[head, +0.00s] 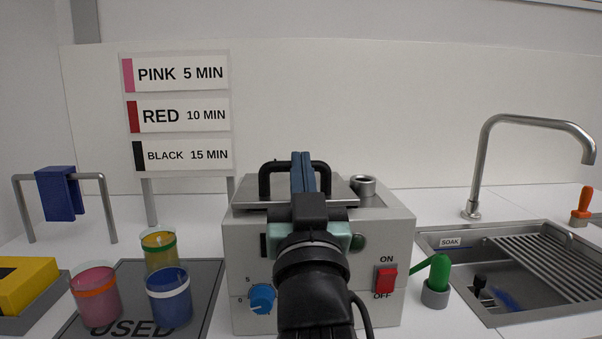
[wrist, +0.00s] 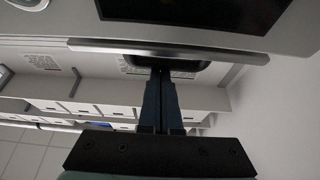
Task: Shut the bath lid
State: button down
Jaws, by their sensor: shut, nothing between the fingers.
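The bath (head: 390,250) is a grey box with a blue dial, a red switch and a round hole on top. Its metal lid (head: 343,192) lies over the top, about level; my arm hides part of its front edge, so I cannot tell whether it sits fully down. The lid's black handle (head: 265,182) stands up from it. My gripper (head: 303,157) is shut and empty, its blue fingers in front of the handle. In the wrist view the fingertips (wrist: 161,74) are close to the handle (wrist: 135,62), just past the lid's edge (wrist: 100,45); contact is unclear.
Pink, yellow and blue jars (head: 97,297) stand on the dark USED mat (head: 210,285) at left. A green-topped item (head: 440,270) stands right of the bath, beside the sink (head: 430,240) and tap (head: 480,170). A blue clip (head: 60,195) hangs on a rail.

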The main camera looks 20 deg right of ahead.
jog(key=shift+f+b, duration=0.3)
jog(key=shift+f, duration=0.3)
jog(key=shift+r+p, duration=0.6)
jog(key=shift+r, duration=0.05)
jog(key=s+r+p+v, duration=0.1)
jog(key=r+p+v, duration=0.1)
jog(key=v, duration=0.8)
jog(key=s+a+r+n+t+y, duration=0.2)
jog(key=s+a+r+t+y, duration=0.15)
jog(key=a+r, duration=0.45)
jog(key=s+a+r+n+t+y, duration=0.25)
jog(key=s+a+r, duration=0.3)
jog(key=r, duration=0.35)
notch_tip(320, 180, up, 23)
jog(key=w+m+p, duration=0.1)
jog(key=p, duration=2.2)
jog(key=shift+w+g, duration=0.3)
jog(key=shift+g, duration=0.1)
